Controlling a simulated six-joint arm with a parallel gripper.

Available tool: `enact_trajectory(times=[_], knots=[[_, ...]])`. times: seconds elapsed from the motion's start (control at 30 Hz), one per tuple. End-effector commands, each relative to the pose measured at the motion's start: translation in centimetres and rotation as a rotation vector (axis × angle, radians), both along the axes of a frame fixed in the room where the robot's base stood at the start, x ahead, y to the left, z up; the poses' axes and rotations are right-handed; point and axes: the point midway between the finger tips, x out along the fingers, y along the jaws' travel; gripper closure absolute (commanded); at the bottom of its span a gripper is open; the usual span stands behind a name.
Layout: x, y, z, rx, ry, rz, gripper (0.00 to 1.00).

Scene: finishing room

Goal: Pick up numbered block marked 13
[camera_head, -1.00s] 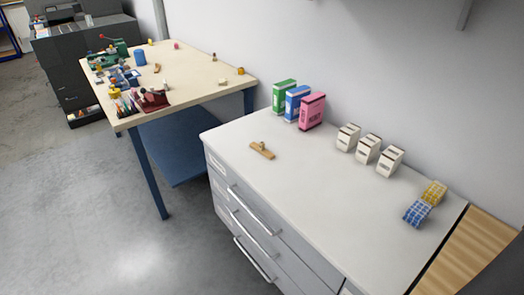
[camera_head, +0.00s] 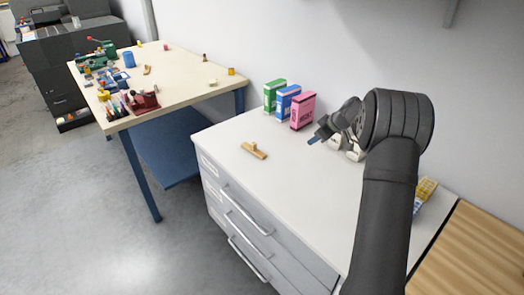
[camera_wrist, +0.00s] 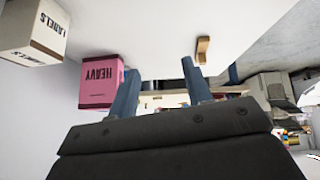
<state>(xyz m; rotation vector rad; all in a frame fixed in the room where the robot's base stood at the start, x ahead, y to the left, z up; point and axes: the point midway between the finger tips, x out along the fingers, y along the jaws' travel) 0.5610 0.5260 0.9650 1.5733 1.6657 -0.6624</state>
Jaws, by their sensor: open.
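I cannot make out a block marked 13 in any view; numbers on the small objects are too small to read. My gripper (camera_head: 317,138) is above the white cabinet top, right of the pink box in the head view. In the wrist view, the two blue fingers of my gripper (camera_wrist: 160,85) are apart with nothing between them. Small coloured objects lie on the far workbench (camera_head: 185,75), too small to identify. A yellow gridded object (camera_head: 427,188) shows at the cabinet's right end, partly hidden by my arm.
Green (camera_head: 274,96), blue (camera_head: 286,102) and pink (camera_head: 302,111) boxes stand along the wall; the pink one reads HEAVY. A wooden piece (camera_head: 253,151) lies on the cabinet top (camera_head: 225,140). White LABELS boxes (camera_wrist: 32,32) stand nearby, mostly hidden by my arm in the head view.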

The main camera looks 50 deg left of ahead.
Motion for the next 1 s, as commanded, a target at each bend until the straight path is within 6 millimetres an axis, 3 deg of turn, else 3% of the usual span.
enact_trajectory(times=[0.03, 0.1, 0.2, 0.3, 0.47, 1.0], knots=[[-2.3, 3.2, -0.1, 0.030, 0.026, 0.008, 0.55], [-4.8, 6.6, -0.1, 0.069, 0.062, 0.003, 0.55], [-7.6, 9.8, -0.1, 0.105, 0.102, -0.005, 0.55], [-9.1, 11.5, -0.1, 0.124, 0.126, -0.011, 0.55], [-9.7, 13.0, -1.1, 0.132, 0.135, -0.012, 0.55], [-10.3, 19.6, -7.9, 0.130, 0.133, -0.011, 0.55]])
